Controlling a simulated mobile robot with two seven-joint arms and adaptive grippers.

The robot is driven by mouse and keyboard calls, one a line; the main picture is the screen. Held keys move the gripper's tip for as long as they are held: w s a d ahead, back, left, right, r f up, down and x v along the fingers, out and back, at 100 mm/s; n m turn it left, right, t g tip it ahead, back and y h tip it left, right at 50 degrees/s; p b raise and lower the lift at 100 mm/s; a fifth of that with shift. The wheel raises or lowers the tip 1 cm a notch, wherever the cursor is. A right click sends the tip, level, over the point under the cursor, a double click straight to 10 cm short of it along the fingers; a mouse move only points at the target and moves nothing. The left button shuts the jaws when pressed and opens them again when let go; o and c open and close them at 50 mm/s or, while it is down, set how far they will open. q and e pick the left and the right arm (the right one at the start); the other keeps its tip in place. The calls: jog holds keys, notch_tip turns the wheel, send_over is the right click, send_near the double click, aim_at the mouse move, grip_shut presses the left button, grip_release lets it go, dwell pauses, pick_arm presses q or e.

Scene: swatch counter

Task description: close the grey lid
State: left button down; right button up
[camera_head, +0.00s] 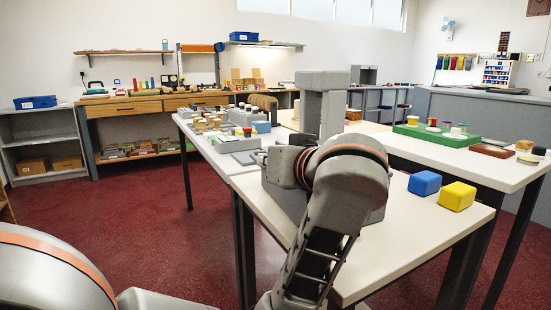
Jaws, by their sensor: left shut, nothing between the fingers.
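A grey box (280,203) stands on the white table in the middle, mostly hidden behind my left arm. Its grey lid (322,82) appears to stand raised above the box, roughly upright, with its lower part hidden by my wrist. My left gripper (270,160) is in front of the box and below the lid's top. It is shut and empty, and points away to the left. I cannot tell whether it touches the box or lid. My right gripper is not in view.
A blue block (424,183) and a yellow block (457,196) sit to the right on the white table (400,235). A green tray (436,135) with small pieces lies on the table behind. Another table with many small blocks (235,143) is at the back left.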

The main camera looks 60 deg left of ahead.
pick_arm(q)
jog(key=shift+s+f, duration=0.1)
jog(key=shift+f, duration=0.3)
